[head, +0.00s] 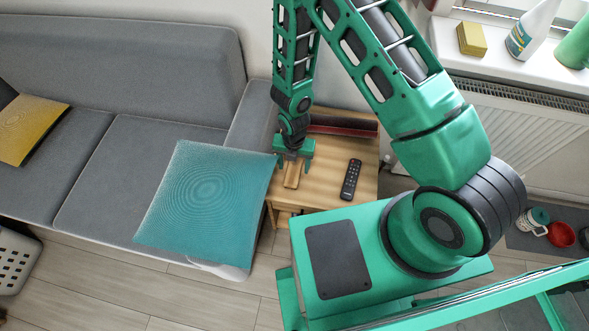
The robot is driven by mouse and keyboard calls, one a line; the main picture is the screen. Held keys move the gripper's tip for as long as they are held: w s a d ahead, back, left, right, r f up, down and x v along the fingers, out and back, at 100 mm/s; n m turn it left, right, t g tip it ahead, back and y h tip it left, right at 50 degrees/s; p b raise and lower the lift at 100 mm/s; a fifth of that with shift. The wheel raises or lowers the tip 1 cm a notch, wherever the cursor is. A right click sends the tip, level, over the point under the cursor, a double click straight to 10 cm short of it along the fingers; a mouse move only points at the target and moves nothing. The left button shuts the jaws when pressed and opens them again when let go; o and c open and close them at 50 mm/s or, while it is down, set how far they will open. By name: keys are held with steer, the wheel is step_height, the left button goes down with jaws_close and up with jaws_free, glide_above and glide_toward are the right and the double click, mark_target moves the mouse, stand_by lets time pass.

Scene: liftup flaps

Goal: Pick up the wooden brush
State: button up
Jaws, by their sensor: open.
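The wooden brush (291,177) is a small light-brown piece lying on the wooden side table (330,190), near its left edge. My gripper (293,160) points down over the brush with its fingers apart. The gripper hides the far part of the brush. I cannot tell from this view how much height is between the fingertips and the brush, or whether they touch it.
A black remote (351,179) lies right of the brush. A long dark-red object (342,126) is at the table's back. A teal cushion (203,205) on the grey sofa (125,165) sits close to the table's left side. A radiator (525,120) is at right.

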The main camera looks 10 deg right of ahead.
mark_target(294, 168)
steer(key=shift+f, duration=0.15)
steer(key=c, duration=1.3)
step_height(294, 168, up, 10)
